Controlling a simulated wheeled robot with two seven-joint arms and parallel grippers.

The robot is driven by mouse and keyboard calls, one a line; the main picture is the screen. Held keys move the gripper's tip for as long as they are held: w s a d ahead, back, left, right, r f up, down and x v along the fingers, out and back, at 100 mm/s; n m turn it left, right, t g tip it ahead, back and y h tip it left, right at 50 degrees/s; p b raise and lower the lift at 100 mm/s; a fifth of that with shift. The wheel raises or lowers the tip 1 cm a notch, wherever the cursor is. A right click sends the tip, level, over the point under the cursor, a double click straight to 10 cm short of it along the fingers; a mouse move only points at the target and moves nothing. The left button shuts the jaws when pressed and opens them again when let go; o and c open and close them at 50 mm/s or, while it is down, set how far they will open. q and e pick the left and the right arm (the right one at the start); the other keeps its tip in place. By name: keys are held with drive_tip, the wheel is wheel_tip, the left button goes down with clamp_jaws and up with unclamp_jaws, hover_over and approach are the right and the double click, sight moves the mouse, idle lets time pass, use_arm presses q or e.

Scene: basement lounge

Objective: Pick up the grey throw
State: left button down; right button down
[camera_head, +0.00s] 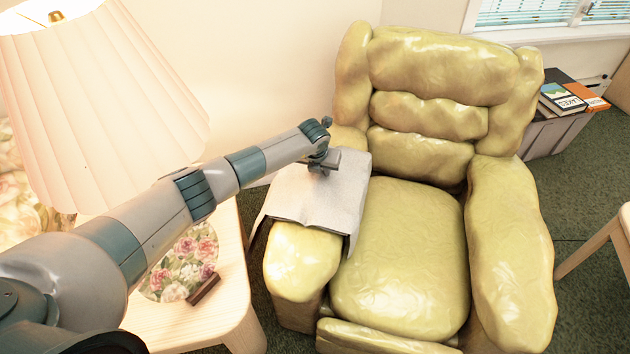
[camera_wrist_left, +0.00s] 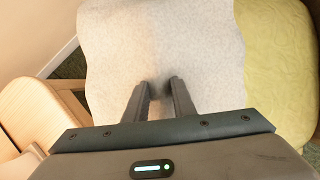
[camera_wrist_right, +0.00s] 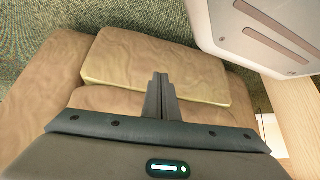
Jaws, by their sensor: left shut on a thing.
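The grey throw (camera_head: 318,194) lies draped over the left armrest of the yellow-green leather armchair (camera_head: 410,240), its front edge hanging over the armrest. It also fills much of the left wrist view (camera_wrist_left: 160,45). My left gripper (camera_head: 322,166) is on the throw's upper side, and its fingers (camera_wrist_left: 161,84) point down into the cloth with a small gap between them. They are shut on the throw, which still rests on the armrest. My right gripper (camera_wrist_right: 160,76) shows only in its wrist view, with its fingers together and nothing visible between them.
A pale wooden side table (camera_head: 215,290) stands left of the armchair, with a floral item and a small dark object (camera_head: 204,289). A large pleated lampshade (camera_head: 95,100) is close to my left arm. A grey box with books (camera_head: 562,98) stands behind right. Brown cushioned furniture (camera_wrist_right: 160,68) lies below my right gripper.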

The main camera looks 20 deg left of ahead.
use_arm(q)
drive_tip(key=shift+r, duration=0.15)
use_arm(e)
drive_tip(key=shift+r, duration=0.15)
